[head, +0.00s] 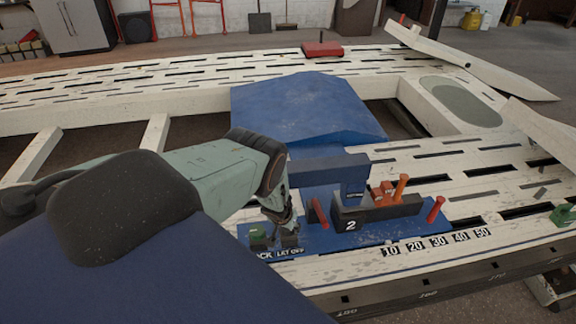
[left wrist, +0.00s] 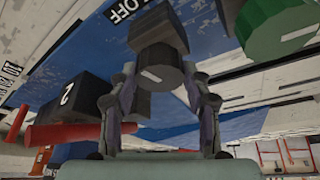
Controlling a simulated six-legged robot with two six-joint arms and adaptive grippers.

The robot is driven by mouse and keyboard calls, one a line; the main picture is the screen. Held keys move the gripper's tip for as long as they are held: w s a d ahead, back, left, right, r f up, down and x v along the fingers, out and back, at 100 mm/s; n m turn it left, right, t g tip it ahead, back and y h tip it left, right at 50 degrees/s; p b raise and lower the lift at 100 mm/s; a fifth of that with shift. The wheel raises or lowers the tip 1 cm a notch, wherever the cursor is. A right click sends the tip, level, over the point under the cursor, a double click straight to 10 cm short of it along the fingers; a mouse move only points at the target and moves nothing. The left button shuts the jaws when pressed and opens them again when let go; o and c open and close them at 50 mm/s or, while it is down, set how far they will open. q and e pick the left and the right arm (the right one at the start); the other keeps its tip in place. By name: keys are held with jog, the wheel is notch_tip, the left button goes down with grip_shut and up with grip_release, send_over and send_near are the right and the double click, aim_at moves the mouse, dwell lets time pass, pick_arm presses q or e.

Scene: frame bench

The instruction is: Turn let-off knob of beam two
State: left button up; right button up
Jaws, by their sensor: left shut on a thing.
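My left gripper (head: 287,230) reaches down from the left onto the dark let-off knob (head: 290,242), on the front left of the blue base of beam two (head: 320,237). In the left wrist view, the let-off knob (left wrist: 157,72), dark grey with a white mark on its face, sits between the fingertips of the left gripper (left wrist: 162,80), shut on it. The "LET OFF" label (left wrist: 125,10) lies beside it. The dark block marked 2 (head: 350,224) stands right of the gripper. My right gripper is not in view.
The green lock knob (head: 258,235) is close to the left and also shows in the wrist view (left wrist: 275,30). A red lever (head: 320,213) stands close on the right. Further right are an orange peg (head: 400,187), a red handle (head: 436,209) and a 10–50 scale (head: 437,243).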

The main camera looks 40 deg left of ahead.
pick_arm(q)
jog(key=shift+w+a+m+h+b, duration=0.15)
jog(key=shift+m+h+b, duration=0.15)
jog(key=shift+m+b, duration=0.55)
jog(key=shift+m+h+b, duration=0.3)
jog(key=shift+m+b, duration=0.25)
jog(key=shift+b, duration=0.45)
jog(key=o, duration=1.1)
jog(key=shift+o, duration=0.2)
jog(key=v, duration=1.2)
jog(key=shift+s, duration=0.3)
